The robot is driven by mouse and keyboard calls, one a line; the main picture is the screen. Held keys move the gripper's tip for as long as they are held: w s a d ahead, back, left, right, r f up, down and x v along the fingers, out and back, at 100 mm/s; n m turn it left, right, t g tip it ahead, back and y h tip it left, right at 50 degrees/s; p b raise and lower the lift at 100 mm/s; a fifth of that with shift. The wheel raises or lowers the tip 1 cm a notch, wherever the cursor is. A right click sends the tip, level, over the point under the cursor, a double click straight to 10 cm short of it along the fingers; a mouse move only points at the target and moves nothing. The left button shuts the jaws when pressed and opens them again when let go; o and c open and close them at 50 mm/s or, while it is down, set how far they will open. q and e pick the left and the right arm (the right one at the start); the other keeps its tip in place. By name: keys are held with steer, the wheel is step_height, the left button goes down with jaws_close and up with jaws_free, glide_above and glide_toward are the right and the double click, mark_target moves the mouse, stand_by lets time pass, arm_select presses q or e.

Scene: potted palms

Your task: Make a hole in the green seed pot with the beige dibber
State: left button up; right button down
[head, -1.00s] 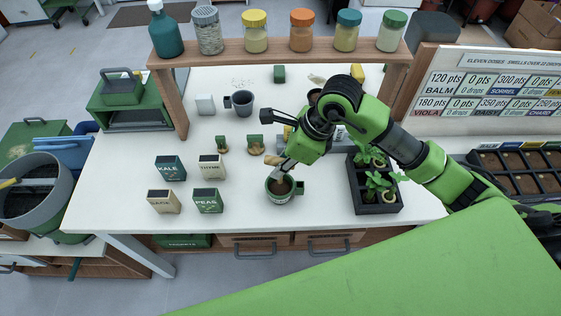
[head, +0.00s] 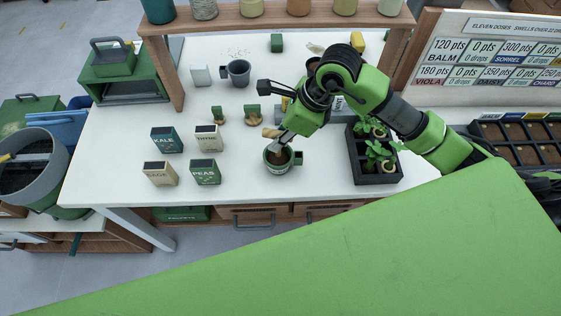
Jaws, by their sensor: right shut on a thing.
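The green seed pot (head: 270,167), a mug-like pot with a side handle and brown soil inside, stands upright on the white table. My right gripper (head: 285,133) is just above and behind it, shut on the beige dibber (head: 270,133). Only the dibber's beige end shows clearly, sticking out to the left of the fingers. A pale piece at the fingers slants down over the pot's back rim. I cannot tell whether the dibber's tip touches the soil. My left gripper is not in view.
Seed packets (head: 206,172) stand left of the pot, and small green-topped pieces (head: 252,113) behind it. A grey mug (head: 238,76) stands farther back. A black seedling tray (head: 375,178) is close on the right. A jar shelf (head: 279,22) spans the back. The table front is clear.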

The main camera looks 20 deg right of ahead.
mark_target(279, 156)
steer(key=shift+f+b, duration=1.7)
steer(key=shift+f, duration=0.15)
steer(key=shift+r+p, duration=3.35)
steer(key=shift+r, duration=2.3)
